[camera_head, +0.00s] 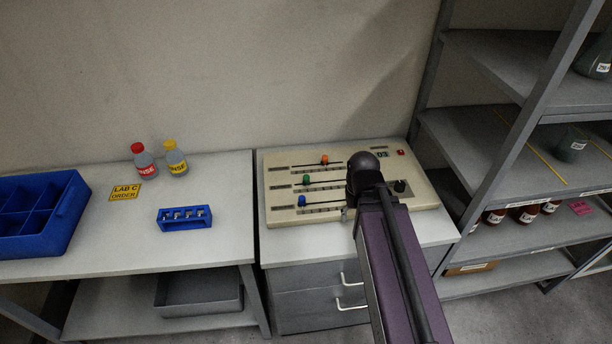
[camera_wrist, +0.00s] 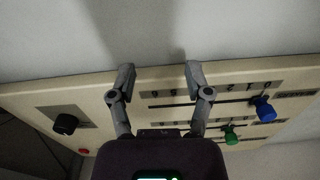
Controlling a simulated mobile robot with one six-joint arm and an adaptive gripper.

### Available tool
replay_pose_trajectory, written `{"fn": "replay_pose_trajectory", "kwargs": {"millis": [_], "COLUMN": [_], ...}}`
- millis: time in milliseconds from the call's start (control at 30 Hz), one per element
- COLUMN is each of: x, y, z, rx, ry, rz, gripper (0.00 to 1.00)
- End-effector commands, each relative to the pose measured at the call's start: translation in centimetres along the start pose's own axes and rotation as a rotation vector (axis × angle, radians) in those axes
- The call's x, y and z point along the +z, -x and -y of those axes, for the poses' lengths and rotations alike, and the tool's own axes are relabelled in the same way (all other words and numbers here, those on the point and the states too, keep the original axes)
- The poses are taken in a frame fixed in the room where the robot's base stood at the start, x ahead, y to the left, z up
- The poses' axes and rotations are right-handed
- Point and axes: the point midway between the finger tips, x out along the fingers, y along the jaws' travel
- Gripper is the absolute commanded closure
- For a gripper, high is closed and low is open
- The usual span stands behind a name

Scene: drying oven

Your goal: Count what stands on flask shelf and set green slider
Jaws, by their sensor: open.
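The cream control panel (camera_head: 278,213) lies on the white cabinet. Its green slider (camera_head: 306,179) sits on the middle track, left of the track's centre, and also shows in the wrist view (camera_wrist: 230,136). My gripper (camera_wrist: 158,72) is open and empty over the panel's edge, apart from the green slider; in the head view my arm mostly hides it. The shelf unit (camera_head: 480,205) stands at right. One grey flask (camera_head: 571,148) stands on its middle shelf and another (camera_head: 597,66) on the upper shelf, cut by the frame edge. No readable shelf label identifies the flask shelf.
The panel also has an orange slider (camera_head: 324,159), a blue slider (camera_head: 302,200) and a black knob (camera_head: 400,186). Several red-brown bottles (camera_head: 526,214) stand on a lower shelf. The left table holds two wash bottles (camera_head: 145,160), a blue rack (camera_head: 184,224) and a blue bin (camera_head: 62,225).

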Motion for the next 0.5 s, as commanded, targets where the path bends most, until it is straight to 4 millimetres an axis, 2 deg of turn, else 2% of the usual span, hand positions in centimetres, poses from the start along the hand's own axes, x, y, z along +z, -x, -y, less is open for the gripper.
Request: {"fn": "replay_pose_trajectory", "kwargs": {"millis": [267, 500], "x": [-4.7, -10.1], "y": [4.0, 8.4], "z": [2.4, 6.0], "rx": [0.000, 0.000], "ry": [0.089, 0.210], "rz": [0.000, 0.000], "gripper": [0.36, 0.36]}}
